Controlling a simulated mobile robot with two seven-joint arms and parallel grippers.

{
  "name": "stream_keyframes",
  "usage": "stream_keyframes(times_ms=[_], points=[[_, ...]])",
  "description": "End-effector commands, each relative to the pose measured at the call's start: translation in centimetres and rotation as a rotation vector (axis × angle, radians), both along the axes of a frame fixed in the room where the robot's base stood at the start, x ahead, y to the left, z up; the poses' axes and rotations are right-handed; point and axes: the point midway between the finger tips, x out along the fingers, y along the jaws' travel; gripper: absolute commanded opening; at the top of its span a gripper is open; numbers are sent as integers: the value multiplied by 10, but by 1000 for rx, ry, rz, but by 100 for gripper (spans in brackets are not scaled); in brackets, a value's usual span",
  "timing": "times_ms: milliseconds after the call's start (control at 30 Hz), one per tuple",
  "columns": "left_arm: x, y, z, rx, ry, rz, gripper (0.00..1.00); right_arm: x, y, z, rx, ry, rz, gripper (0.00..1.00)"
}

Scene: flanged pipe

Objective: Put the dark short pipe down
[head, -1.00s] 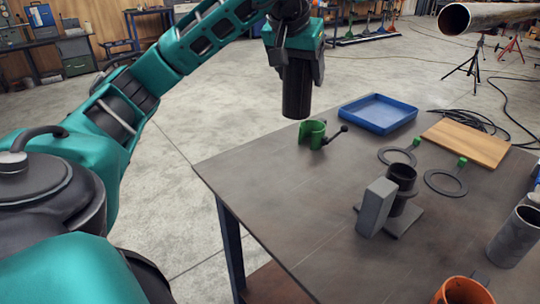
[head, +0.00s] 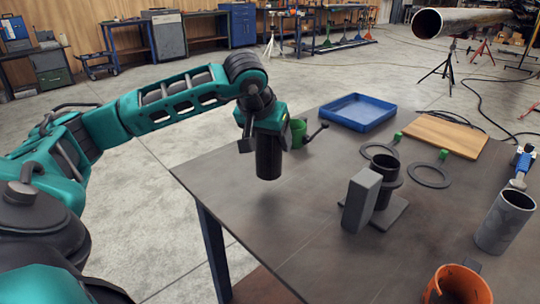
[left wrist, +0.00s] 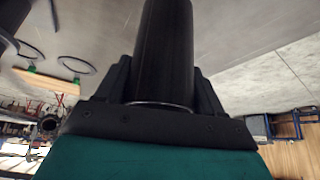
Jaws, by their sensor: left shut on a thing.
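The dark short pipe (head: 268,163) hangs upright from my left gripper (head: 262,135), at the left part of the table (head: 270,222). The gripper is shut on its upper end. In the left wrist view the pipe (left wrist: 165,50) stands between the two fingers (left wrist: 165,92). My right gripper is not in view.
Behind the pipe stands a green clamp (head: 298,133). To the right are a grey block (head: 361,200), a dark flanged pipe on a plate (head: 384,185), flat rings (head: 428,175), a blue tray (head: 358,112), a wooden board (head: 444,135), a grey pipe (head: 504,222) and an orange container (head: 457,287).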

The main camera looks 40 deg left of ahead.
Motion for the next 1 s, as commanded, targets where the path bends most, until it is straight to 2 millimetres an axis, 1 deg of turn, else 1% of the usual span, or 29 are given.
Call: stream_keyframes(times_ms=[200, 267, 500, 633, 667, 900, 1000], points=[[-1, 0, -32, 1, 3, 1, 22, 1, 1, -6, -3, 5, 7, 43], [-1, 0, -38, 0, 2, 0, 22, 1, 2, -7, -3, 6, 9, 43], [0, 0, -38, 1, -1, 1, 22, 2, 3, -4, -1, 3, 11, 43], [0, 0, -43, 1, -1, 1, 22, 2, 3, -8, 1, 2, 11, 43], [0, 0, -42, 0, 2, 0, 70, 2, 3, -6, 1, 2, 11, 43], [0, 0, -42, 0, 2, 0, 93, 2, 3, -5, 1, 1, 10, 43], [0, 0, -42, 0, 2, 0, 93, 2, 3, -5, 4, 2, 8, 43]])
